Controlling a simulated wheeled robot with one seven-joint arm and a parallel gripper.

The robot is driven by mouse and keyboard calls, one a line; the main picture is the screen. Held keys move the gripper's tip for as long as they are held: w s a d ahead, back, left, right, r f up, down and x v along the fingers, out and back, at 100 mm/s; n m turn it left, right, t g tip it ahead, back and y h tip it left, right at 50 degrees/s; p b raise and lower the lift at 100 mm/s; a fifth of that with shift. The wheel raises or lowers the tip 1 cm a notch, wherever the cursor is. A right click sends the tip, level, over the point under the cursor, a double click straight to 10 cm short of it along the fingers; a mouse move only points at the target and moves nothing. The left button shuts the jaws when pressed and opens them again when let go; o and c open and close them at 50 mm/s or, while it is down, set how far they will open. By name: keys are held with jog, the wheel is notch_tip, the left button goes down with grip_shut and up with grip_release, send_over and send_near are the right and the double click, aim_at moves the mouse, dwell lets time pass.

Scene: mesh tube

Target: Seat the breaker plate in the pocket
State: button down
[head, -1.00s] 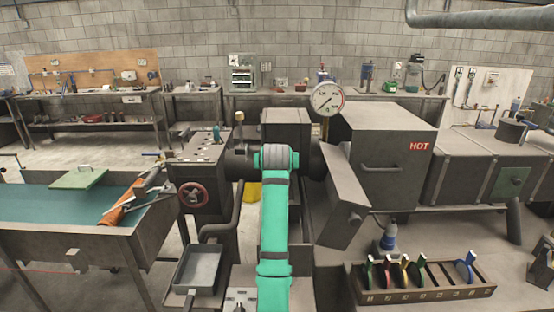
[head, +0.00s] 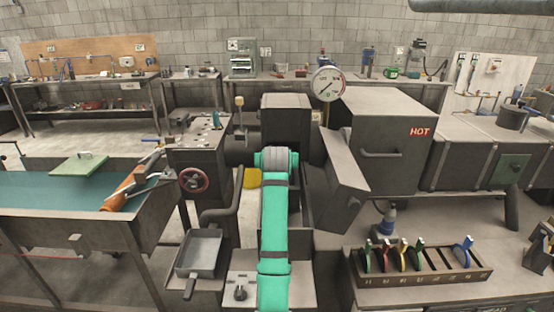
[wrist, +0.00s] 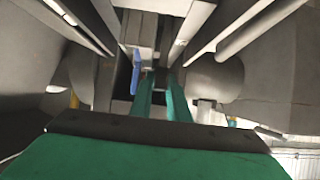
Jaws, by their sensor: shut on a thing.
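In the wrist view my gripper (wrist: 161,88) has two green fingers close together, shut on a small dark thing at their tips. I take it for the breaker plate; it is mostly hidden, and its fit to the pocket cannot be told. A thin blue piece (wrist: 136,72) stands upright beside the left finger; whether it belongs to the held thing is unclear. In the head view my green arm reaches into the dark machine (head: 286,125) and hides the gripper and the pocket.
Grey bars and walls flank the fingers closely in the wrist view. A slotted rack (head: 440,283) at lower right holds several coloured-edged pieces, with empty slots between. A box marked HOT (head: 375,150), a gauge (head: 327,84) and a slanted dark panel (head: 338,182) stand right of my arm.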

jog(key=c, duration=1.7)
grip_release()
jog(key=shift+f, duration=0.1)
jog(key=shift+r, duration=0.2)
jog(key=v, duration=1.2)
jog(key=shift+f, duration=0.2)
